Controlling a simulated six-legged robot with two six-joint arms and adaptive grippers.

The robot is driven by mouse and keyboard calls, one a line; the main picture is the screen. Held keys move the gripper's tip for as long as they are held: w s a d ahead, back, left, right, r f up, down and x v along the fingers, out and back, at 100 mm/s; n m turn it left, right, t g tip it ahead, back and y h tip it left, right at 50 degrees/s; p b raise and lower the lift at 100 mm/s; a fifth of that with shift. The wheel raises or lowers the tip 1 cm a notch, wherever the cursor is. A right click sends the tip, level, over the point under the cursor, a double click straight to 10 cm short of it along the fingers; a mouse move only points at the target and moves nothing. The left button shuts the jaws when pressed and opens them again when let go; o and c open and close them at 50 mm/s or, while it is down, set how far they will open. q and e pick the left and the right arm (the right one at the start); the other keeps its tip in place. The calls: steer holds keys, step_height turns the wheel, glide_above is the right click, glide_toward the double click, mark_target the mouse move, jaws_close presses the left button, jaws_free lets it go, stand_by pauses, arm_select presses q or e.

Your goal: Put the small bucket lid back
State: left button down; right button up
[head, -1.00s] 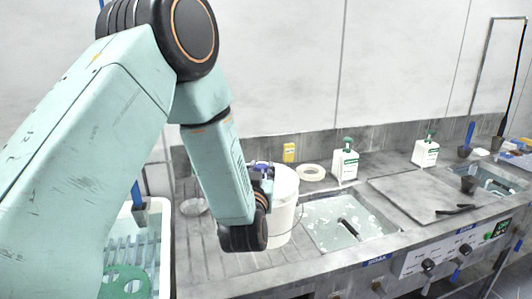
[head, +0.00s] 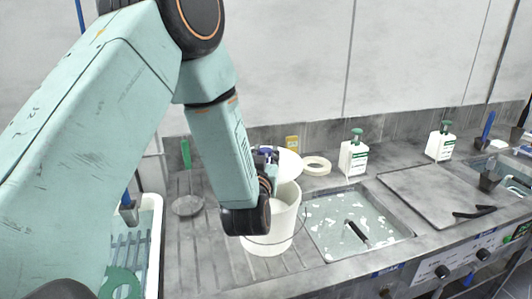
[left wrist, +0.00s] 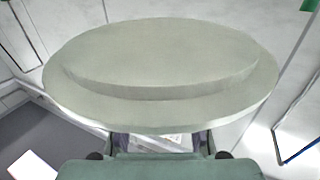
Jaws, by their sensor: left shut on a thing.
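The white bucket (head: 266,232) stands on the ribbed drainboard with its wire handle hanging at the front. Its mouth shows partly open behind my left wrist. My left gripper (head: 265,154) is shut on the round white lid (head: 290,163), which shows tilted above the bucket's far rim in the head view. Whether the lid touches the rim cannot be told. In the left wrist view the lid (left wrist: 160,65) fills the upper middle, in front of the gripper fingers (left wrist: 157,143), and hides what is beyond. My right gripper is not in view.
A sink basin with cloudy water (head: 325,222) lies right of the bucket. A tape-like ring (head: 317,166), a yellow block (head: 292,142) and white bottles (head: 354,160) (head: 440,143) stand along the back. A grey cover plate (head: 420,195) lies further right. A shallow dish (head: 187,206) lies left.

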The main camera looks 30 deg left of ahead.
arm_select(q)
steer(key=shift+f, duration=0.2)
steer(key=shift+s+d+f+b, duration=0.3)
steer(key=shift+s+f+b, duration=0.35)
steer(key=shift+b, duration=0.35)
steer(key=f+b, duration=0.2)
steer(key=f, duration=0.1)
steer(key=f+b, duration=0.1)
steer(key=f, duration=0.1)
steer(key=shift+w+a+b, duration=0.15)
steer(key=shift+w+b, duration=0.25)
steer(key=shift+s, duration=0.2)
steer(key=shift+f, duration=0.15)
steer(key=shift+w+f+b, duration=0.15)
steer(key=shift+f+b, duration=0.15)
steer(key=shift+b, duration=0.15)
